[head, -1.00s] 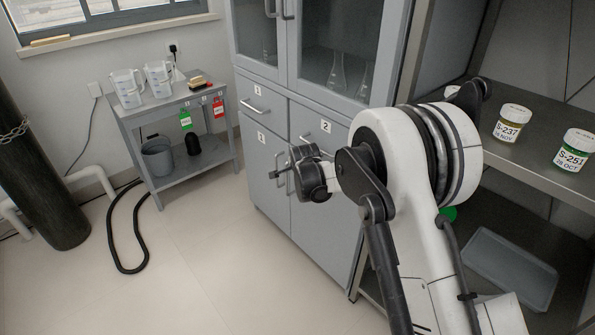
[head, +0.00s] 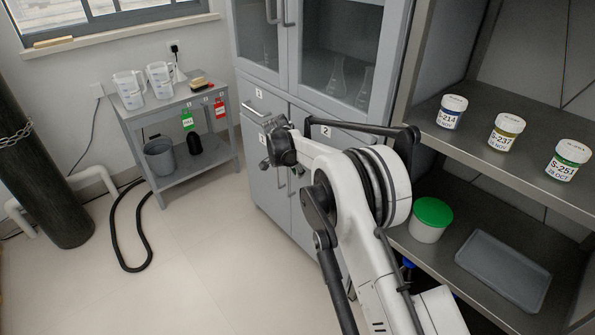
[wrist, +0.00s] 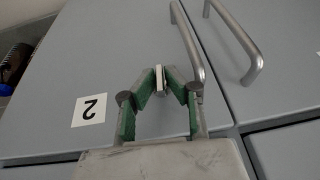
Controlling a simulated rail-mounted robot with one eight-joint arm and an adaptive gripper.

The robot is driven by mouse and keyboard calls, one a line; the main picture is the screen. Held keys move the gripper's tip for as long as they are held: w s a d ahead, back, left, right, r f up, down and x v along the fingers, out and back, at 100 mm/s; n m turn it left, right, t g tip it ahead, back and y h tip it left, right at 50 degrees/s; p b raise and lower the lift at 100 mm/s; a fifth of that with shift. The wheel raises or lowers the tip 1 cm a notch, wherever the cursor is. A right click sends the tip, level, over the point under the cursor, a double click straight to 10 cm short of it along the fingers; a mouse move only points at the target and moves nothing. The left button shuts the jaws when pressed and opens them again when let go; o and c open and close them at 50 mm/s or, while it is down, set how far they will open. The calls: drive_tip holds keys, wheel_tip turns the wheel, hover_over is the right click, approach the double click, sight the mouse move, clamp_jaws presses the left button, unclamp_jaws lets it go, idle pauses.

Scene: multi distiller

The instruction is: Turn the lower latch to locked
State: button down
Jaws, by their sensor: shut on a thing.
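My gripper (head: 266,162) is in front of the lower part of the grey cabinet (head: 252,170), close to its doors. In the wrist view its two green-padded fingers (wrist: 162,82) are closed together at the tips around a small, pale metal piece (wrist: 159,77), which looks like the latch. Most of this piece is hidden between the pads, so its turned position is hard to read. In the head view the latch cannot be made out behind my gripper.
Two bar handles (wrist: 190,42) (wrist: 235,38) stand out from the doors beside my fingers. On the right, shelves hold jars (head: 506,131), a green-lidded tub (head: 431,219) and a tray (head: 503,268).

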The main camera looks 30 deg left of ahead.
drive_tip(key=shift+w+d+r+h, duration=0.15)
drive_tip(key=shift+w+h, duration=0.2)
drive_tip(key=shift+h, duration=0.05)
drive_tip(key=c, duration=1.8)
unclamp_jaws()
drive_tip(key=shift+c, duration=0.2)
drive_tip(key=shift+s, duration=0.1)
drive_tip(key=shift+s, duration=0.1)
